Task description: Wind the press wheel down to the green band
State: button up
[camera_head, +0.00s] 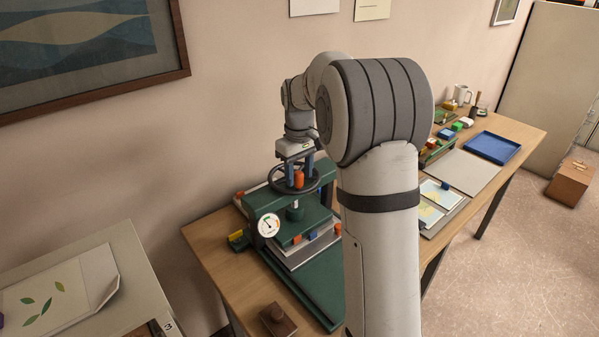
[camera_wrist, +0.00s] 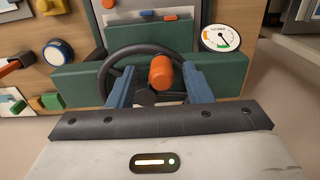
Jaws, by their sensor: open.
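The green press (camera_head: 318,275) stands on the wooden table, with a dark press wheel (camera_head: 272,181) on top. An orange knob (camera_head: 298,178) stands up from the wheel. My gripper (camera_head: 298,172) is above the wheel with its blue fingers pointing down. In the wrist view the open fingers of my gripper (camera_wrist: 165,82) are on either side of the orange knob (camera_wrist: 161,70), with gaps visible beside it. The wheel rim (camera_wrist: 104,80) shows behind the fingers. A round white dial (camera_head: 268,225) is on the press front; it also shows in the wrist view (camera_wrist: 221,38), with coloured bands and a dark needle.
A brown block (camera_head: 277,320) lies at the table's front edge. A blue tray (camera_head: 493,147) and a grey board (camera_head: 464,171) lie on the right part of the table. A separate pale table (camera_head: 125,262) with a leaf-printed sheet stands at the left.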

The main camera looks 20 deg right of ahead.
jog(key=shift+r+p, duration=2.15)
jog(key=shift+r, duration=0.9)
jog(key=shift+f, duration=0.1)
notch_tip(320, 180, up, 7)
jog(key=b, duration=0.2)
jog(key=s+a+f+m+t+b, duration=0.2)
jog(key=s+a+b, duration=0.1)
jog(key=s, duration=1.1)
jog(key=s+a+f+m+b, duration=0.1)
jog(key=s+f, duration=0.4)
jog(key=s, duration=0.2)
jog(key=s+a+f+m+t+b, duration=0.1)
jog(key=s+f, duration=0.4)
jog(key=s, duration=0.3)
jog(key=shift+s+m, duration=0.25)
jog(key=shift+m, duration=0.05)
jog(key=shift+f, duration=0.1)
jog(key=shift+c, duration=1)
